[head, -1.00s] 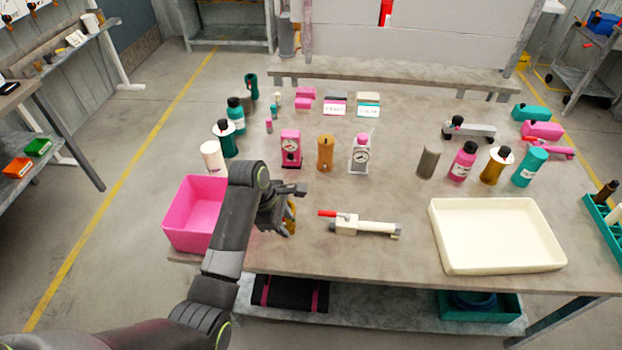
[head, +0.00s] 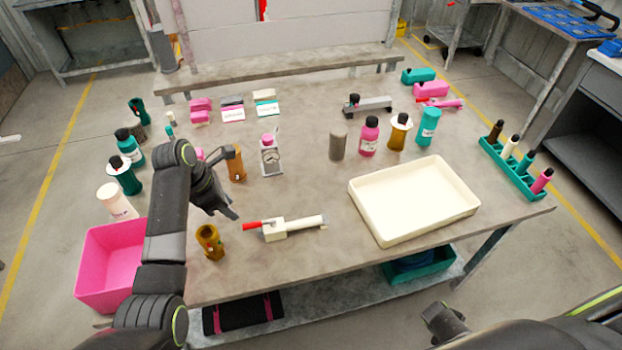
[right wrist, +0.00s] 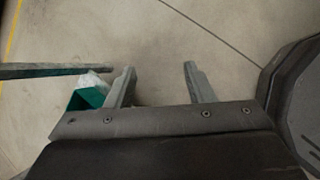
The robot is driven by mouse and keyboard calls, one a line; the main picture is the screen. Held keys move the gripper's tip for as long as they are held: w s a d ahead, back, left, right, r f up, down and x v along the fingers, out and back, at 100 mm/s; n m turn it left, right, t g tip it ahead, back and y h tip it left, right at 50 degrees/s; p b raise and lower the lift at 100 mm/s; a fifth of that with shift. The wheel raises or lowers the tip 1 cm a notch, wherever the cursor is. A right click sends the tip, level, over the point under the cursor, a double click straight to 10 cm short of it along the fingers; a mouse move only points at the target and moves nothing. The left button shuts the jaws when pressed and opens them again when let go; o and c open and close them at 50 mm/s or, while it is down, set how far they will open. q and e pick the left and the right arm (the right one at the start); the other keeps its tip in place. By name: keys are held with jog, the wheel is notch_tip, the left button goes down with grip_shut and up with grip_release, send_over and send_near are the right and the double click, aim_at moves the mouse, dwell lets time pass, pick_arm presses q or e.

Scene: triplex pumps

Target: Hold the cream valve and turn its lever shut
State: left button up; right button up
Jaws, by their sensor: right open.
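The cream valve (head: 300,224) lies on its side near the front middle of the table. Its red lever (head: 252,225) points left from the block-shaped end. My left gripper (head: 234,213) is just left of and behind the lever, pointing down toward it, with no contact clearly visible. The gap between its fingers cannot be made out. My right gripper (head: 443,322) is off the table's front edge, low in the head view. In the right wrist view its two fingers (right wrist: 158,78) are apart with nothing between them.
A pink bin (head: 105,270) is at the left edge and a cream tray (head: 375,222) at the right. Several bottles stand behind. The table in front of the valve is clear.

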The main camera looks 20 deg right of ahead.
jog(key=w+d+r+g+h, duration=0.1)
jog(key=w+d+r+h, duration=0.1)
jog(key=w+d+r, duration=0.8)
jog(key=w+d+r+g+h, duration=0.1)
jog(key=w+d+r+h, duration=0.2)
jog(key=w+d+r, duration=0.6)
jog(key=w+a+r+m+g, duration=0.15)
jog(key=w+r, duration=0.25)
jog(key=r, duration=0.8)
jog(key=w+a+r+m, duration=0.15)
jog(key=w+r, duration=0.35)
jog(key=r, duration=0.6)
jog(key=n+t+y, duration=0.6)
jog(key=n+y, duration=0.5)
jog(key=n, duration=0.3)
send_over(293, 223)
notch_tip(293, 223, down, 2)
notch_tip(293, 223, down, 17)
jog(key=shift+f, duration=0.1)
